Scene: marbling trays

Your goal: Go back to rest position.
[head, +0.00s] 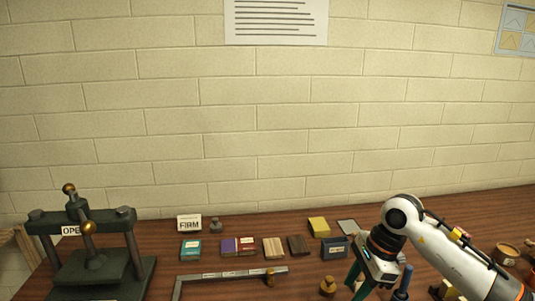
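My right arm comes in from the right, and its gripper (358,282) points down over the front right part of the table. Its fingers run toward the bottom edge of the view, and I cannot tell whether they are open, shut or holding something. A dark blue upright thing (402,283) shows just right of the gripper; I cannot tell if they touch. My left gripper is not in view.
A dark press (92,268) with an OPEN sign stands at left on the wooden table (222,262). A FIRM card (189,223), small blocks including a teal one (190,249), and a metal L-shaped bar (225,275) lie mid-table. A bowl (504,254) sits at right. A brick wall stands behind.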

